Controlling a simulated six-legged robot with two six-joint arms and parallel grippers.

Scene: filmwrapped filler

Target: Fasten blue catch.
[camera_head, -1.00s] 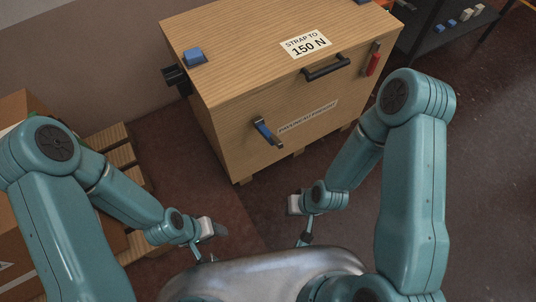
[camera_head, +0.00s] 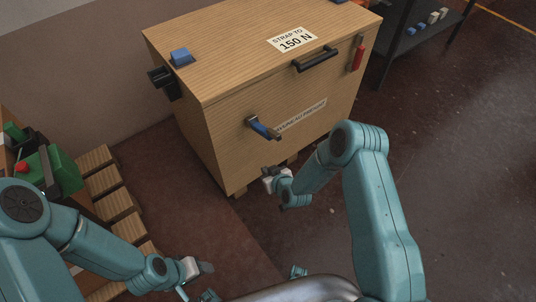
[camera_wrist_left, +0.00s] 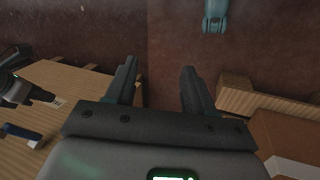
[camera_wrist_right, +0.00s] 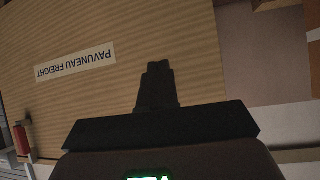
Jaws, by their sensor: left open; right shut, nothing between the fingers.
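The blue catch (camera_head: 262,128) is on the front face of the wooden crate (camera_head: 225,145), near its left side. Its blue lever stands out from the face and slants down to the right. A blue piece, apparently the same catch (camera_wrist_left: 20,131), shows at the left of the left wrist view. My right gripper (camera_head: 267,174) is shut and empty, below the catch and apart from it. In the right wrist view its closed fingers (camera_wrist_right: 157,82) are in front of the crate face. My left gripper (camera_head: 203,268) is low, left of the crate, open and empty.
A red catch (camera_head: 358,55) and black handle (camera_head: 316,60) are farther right on the crate. A blue block (camera_head: 180,57) sits on the lid. A black bracket (camera_head: 163,82) juts from the left side. Pallet slats (camera_head: 118,205) lie left; a dark shelf (camera_head: 405,45) stands right.

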